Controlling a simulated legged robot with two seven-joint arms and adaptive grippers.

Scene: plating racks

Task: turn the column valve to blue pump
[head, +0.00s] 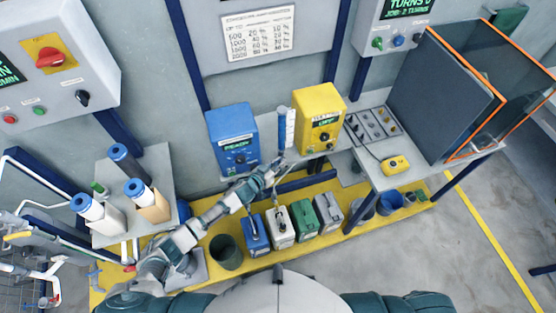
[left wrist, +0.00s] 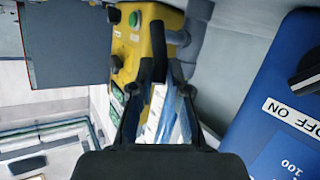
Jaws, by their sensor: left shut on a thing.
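The blue pump box (head: 232,128) stands on a shelf by the wall, with a lit display and a dark knob. The yellow pump box (head: 318,110) stands to its right, its display reading OFF. In the left wrist view the gripper (left wrist: 152,75) has the yellow box (left wrist: 126,50) to the left and the blue box (left wrist: 285,115) to the right. My right gripper is out of view.
Several coloured canisters (head: 280,228) and a dark bucket (head: 227,251) stand on the yellow floor below my left arm. Filter cylinders (head: 147,200) stand on a bench at left. A yellow handheld device (head: 394,165) lies on the right bench, beside dark glass panels (head: 440,100).

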